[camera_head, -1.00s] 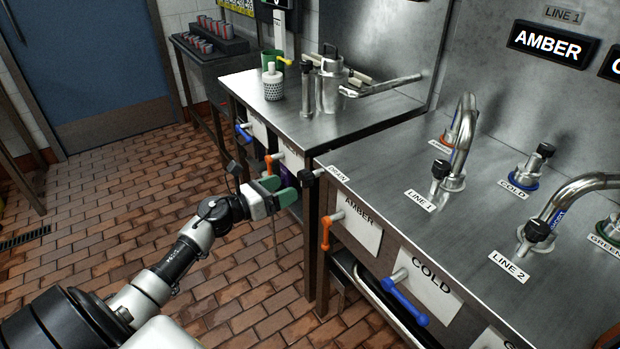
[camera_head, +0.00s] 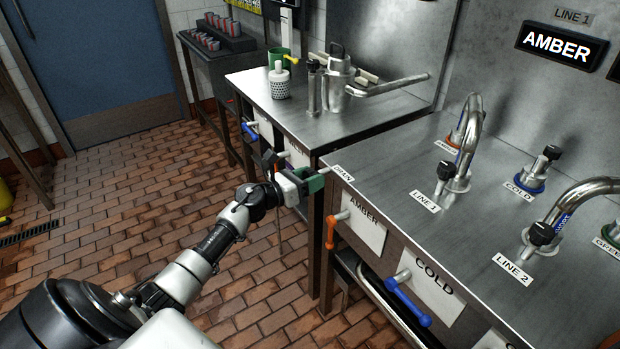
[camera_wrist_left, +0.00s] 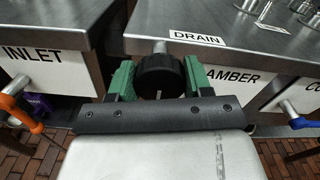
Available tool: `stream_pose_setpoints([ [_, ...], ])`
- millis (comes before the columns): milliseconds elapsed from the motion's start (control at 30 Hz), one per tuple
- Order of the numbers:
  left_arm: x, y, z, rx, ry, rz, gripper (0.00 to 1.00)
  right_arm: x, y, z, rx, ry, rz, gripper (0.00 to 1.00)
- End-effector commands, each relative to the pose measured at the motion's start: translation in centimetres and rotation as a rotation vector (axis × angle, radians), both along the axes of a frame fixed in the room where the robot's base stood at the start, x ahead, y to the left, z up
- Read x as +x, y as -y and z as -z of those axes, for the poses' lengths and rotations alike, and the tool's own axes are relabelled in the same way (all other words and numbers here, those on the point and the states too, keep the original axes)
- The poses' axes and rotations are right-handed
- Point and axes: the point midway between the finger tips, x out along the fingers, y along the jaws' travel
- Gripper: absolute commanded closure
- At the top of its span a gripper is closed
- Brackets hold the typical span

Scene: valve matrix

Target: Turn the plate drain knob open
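The black round drain knob (camera_wrist_left: 160,76) sticks out on a metal stem below the DRAIN label (camera_wrist_left: 197,38) at the table edge. A short white mark shows on its face. My left gripper (camera_wrist_left: 160,80) has its green fingers on both sides of the knob. The knob nearly fills the space between them; I cannot tell whether they press on it. In the head view my left gripper (camera_head: 312,184) is at the corner of the steel table (camera_head: 395,185) and hides the knob. My right gripper is not in view.
An orange AMBER handle (camera_head: 331,232) and a blue COLD handle (camera_head: 408,303) hang on the table front, right of my left gripper. A second steel table (camera_head: 300,125) stands behind to the left. Brick floor (camera_head: 130,195) is free at the left.

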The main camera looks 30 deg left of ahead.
Motion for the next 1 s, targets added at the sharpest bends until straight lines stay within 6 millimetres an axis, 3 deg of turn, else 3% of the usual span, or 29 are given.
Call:
stream_pose_setpoints([
  [33,0.0,0.0,0.0,0.0,0.0,0.0,0.65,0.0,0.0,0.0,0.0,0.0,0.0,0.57],
  [100,0.0,0.0,0.0,0.0,0.0,0.0,0.74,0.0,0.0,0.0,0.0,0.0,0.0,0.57],
  [467,0.0,0.0,-0.1,-0.058,-0.025,-0.001,0.74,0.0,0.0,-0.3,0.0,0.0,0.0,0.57],
  [1000,0.0,0.0,-0.2,-0.47,-0.196,-0.002,0.74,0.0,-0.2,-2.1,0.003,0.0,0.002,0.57],
])
